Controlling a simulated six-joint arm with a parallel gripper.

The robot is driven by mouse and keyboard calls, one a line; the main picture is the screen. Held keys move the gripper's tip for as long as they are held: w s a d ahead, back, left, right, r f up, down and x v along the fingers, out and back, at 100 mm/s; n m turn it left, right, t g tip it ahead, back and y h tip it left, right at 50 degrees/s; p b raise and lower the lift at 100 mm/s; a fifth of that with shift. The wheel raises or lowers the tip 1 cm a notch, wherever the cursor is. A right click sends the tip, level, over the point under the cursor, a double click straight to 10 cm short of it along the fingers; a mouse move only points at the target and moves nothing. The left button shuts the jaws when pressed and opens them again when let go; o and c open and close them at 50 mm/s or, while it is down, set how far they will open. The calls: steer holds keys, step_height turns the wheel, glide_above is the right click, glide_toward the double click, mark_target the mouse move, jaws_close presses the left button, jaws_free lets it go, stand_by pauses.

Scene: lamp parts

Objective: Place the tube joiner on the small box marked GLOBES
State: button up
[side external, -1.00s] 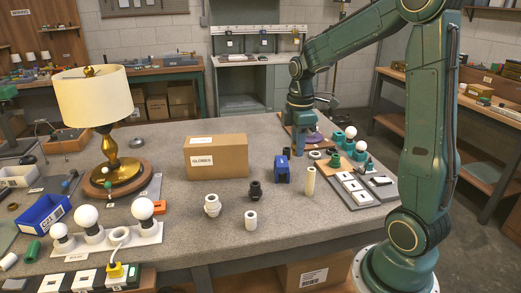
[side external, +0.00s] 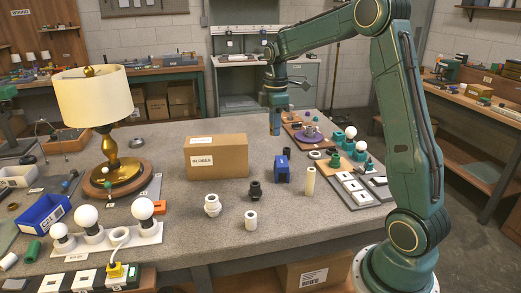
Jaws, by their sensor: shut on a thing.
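The small cardboard box marked GLOBES (side external: 216,157) stands closed on the grey worktop, with its label facing the camera. My gripper (side external: 275,131) points down beyond the box and to its right, left of the parts tray at the back right. It is shut on a small part at its fingertips. I take this to be the tube joiner, but its shape is too small and covered to make out. The gripper is apart from the box.
In front of the box stand a white fitting (side external: 212,205), a black fitting (side external: 254,191) and a white tube (side external: 251,220). A blue block (side external: 282,170) and beige tube (side external: 310,182) stand to its right. A brass lamp (side external: 112,160) stands left.

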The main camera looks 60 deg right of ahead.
glide_toward(242, 141)
steer(key=s+r, duration=0.2)
steer(key=shift+w+d+f, duration=0.1)
steer(key=shift+w+f, duration=0.1)
steer(key=shift+w, duration=0.8)
steer(key=shift+f, duration=4)
steer(key=shift+f, duration=0.1)
steer(key=o, duration=1)
